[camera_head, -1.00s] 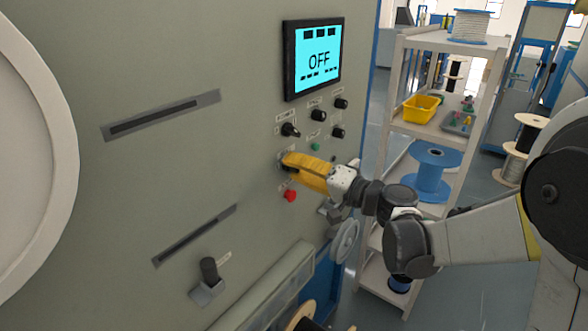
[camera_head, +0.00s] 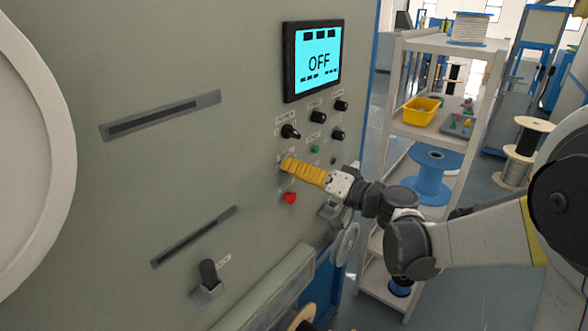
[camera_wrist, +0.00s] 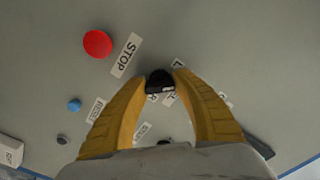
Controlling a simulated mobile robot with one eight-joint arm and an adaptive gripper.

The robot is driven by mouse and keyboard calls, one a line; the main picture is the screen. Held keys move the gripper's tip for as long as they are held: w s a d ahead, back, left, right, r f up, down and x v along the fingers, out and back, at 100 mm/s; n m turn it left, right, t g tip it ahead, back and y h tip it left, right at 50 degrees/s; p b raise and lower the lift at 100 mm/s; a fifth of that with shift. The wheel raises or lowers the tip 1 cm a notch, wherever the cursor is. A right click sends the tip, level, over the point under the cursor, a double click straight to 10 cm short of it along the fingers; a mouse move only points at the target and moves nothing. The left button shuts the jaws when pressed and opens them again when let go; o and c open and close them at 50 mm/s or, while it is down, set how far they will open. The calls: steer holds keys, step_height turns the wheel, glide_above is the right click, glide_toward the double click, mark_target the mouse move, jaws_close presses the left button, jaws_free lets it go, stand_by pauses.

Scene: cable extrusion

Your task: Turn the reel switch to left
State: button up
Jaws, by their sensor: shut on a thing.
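My gripper (camera_head: 287,163) has yellow fingers and reaches from the right to the grey machine panel. In the wrist view, the fingertips of my gripper (camera_wrist: 163,84) are shut on a small black knob, the reel switch (camera_wrist: 159,78), one finger on each side. Small white labels with letters lie around the knob, partly hidden by the fingers. In the head view the knob is hidden behind the fingertips. The screen (camera_head: 313,58) above reads OFF.
A red stop button (camera_head: 290,197) sits just below my fingers, and also shows in the wrist view (camera_wrist: 97,43). Black knobs (camera_head: 290,131) and a green button (camera_head: 315,149) sit above. A shelf (camera_head: 440,135) stands to the right.

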steer(key=o, duration=1.2)
steer(key=v, duration=1.2)
